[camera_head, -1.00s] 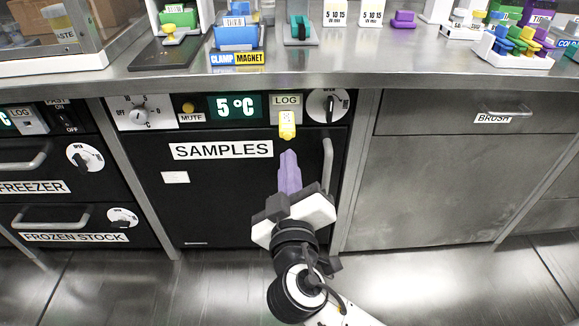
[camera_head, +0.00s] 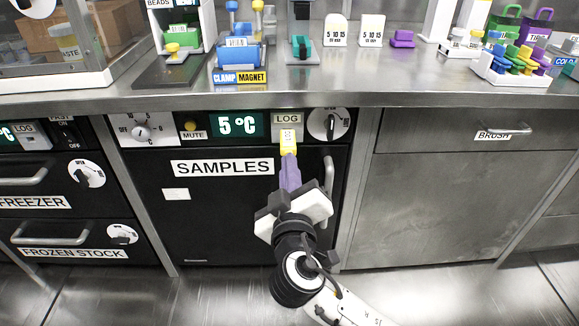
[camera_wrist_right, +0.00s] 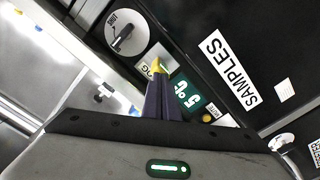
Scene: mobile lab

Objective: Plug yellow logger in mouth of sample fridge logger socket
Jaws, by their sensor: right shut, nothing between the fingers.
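The yellow logger (camera_head: 288,142) is at the LOG socket (camera_head: 287,119) on the sample fridge's top panel, right of the 5 °C display. It points outward and down from the panel; how deep it sits cannot be seen. My right gripper (camera_head: 289,160) has its purple fingers shut with nothing between them. Its fingertips are right at the logger's lower end, touching or nearly so. In the right wrist view the logger (camera_wrist_right: 155,66) shows just beyond the closed fingertips (camera_wrist_right: 158,82), which hide part of it and the socket. My left gripper is not in view.
A round knob (camera_head: 328,124) is close right of the socket, and the fridge door handle (camera_head: 328,176) stands just right of my gripper. The MUTE button (camera_head: 190,126) is to the left. The counter edge (camera_head: 300,97) overhangs above.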

